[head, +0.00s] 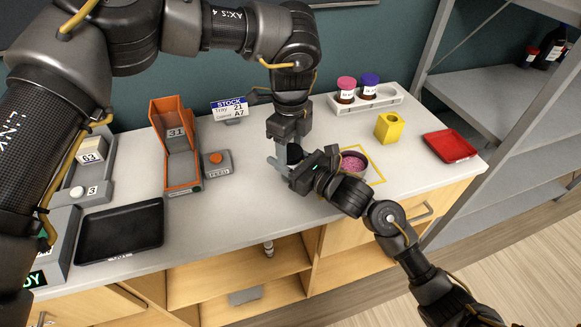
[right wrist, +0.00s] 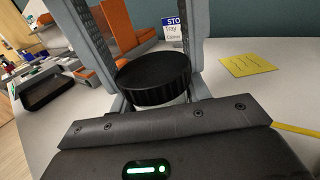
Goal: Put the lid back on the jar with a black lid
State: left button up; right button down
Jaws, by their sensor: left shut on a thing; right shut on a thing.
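The black lid (right wrist: 155,78) is level in the right wrist view, between two upright grey fingers that come from above. These are my left gripper's fingers (head: 286,154), shut on the lid. In the head view only a dark bit of the lid (head: 294,153) shows. My right gripper (head: 281,166) reaches in low from the right, its fingers passing under the lid at either side. I cannot tell whether lid and jar touch.
A round dish with pink contents (head: 354,163) stands just right, in a yellow outline. A rack (head: 385,101) with pink- and blue-lidded jars, a yellow block (head: 388,127) and a red tray (head: 449,146) lie farther right. An orange bin (head: 176,150) and black tray (head: 120,231) are left.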

pick_arm(q)
jog(key=m, duration=0.4)
jog(key=shift+m, duration=0.3)
jog(key=m, duration=0.5)
jog(key=o, duration=1.1)
jog(key=shift+o, duration=0.2)
notch_tip(320, 180, up, 12)
pick_arm(e)
jog(key=c, duration=0.6)
grip_release()
pick_arm(q)
jog(key=shift+a+f, duration=0.1)
pick_arm(e)
jog(key=shift+s+d, duration=0.1)
